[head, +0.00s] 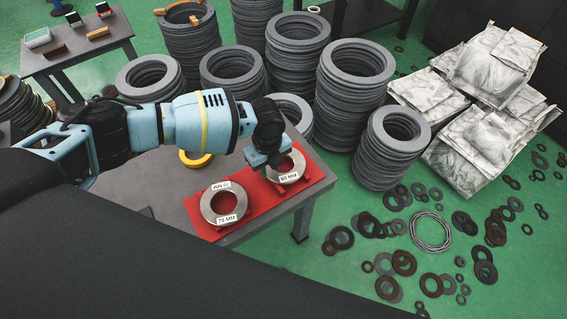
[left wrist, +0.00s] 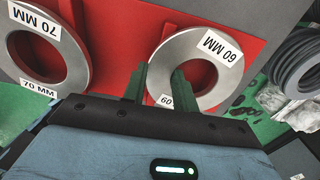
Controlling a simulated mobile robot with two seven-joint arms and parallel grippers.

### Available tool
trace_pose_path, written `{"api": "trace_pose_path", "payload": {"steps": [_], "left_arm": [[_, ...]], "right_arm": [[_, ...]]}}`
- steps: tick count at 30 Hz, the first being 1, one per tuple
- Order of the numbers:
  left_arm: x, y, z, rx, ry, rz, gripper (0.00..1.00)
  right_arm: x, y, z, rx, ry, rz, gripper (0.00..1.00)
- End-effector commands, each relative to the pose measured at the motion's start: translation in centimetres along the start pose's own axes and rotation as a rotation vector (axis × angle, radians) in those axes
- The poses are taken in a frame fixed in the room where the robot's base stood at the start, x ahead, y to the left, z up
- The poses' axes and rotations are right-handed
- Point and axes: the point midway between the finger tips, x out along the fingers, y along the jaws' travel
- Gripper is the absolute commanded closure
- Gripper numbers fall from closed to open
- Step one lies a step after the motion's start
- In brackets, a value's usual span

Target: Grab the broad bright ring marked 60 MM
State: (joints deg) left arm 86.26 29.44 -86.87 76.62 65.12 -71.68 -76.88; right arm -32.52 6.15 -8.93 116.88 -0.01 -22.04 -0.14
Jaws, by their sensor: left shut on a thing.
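The broad bright metal ring marked 60 MM (head: 300,165) lies flat on a red mat (head: 258,203) on the grey table. My left gripper (head: 270,167) is shut on the ring's wall, at the left side of the ring, with one green finger in the hole and one outside. The fingertips (left wrist: 159,80) partly cover the wall there. A similar bright ring marked 70 MM (head: 206,206) lies beside it on the mat, apart from the gripper. My right gripper is not in view.
Tall stacks of grey rings (head: 350,90) stand behind the table. A yellow ring (head: 196,162) lies near the arm. Silver bags (head: 480,110) are piled at the right. Loose dark rings and a wire coil (head: 430,232) lie on the green floor.

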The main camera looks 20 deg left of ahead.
Motion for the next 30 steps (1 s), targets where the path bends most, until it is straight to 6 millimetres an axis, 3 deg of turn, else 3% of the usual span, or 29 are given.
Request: {"api": "trace_pose_path", "payload": {"steps": [10,19,26,30], "left_arm": [[-0.8,-0.2,0.1,0.000,0.000,-0.006,1.00],[-3.9,-0.2,0.1,0.001,-0.001,-0.008,1.00],[-4.1,1.0,-3.1,0.005,0.003,-0.006,1.00],[-4.4,2.0,-5.9,0.007,0.003,-0.006,1.00]], "right_arm": [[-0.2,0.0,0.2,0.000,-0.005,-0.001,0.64],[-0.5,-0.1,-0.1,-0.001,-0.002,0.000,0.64],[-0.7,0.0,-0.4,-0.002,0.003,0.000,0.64],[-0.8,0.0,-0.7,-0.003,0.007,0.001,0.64]]}}
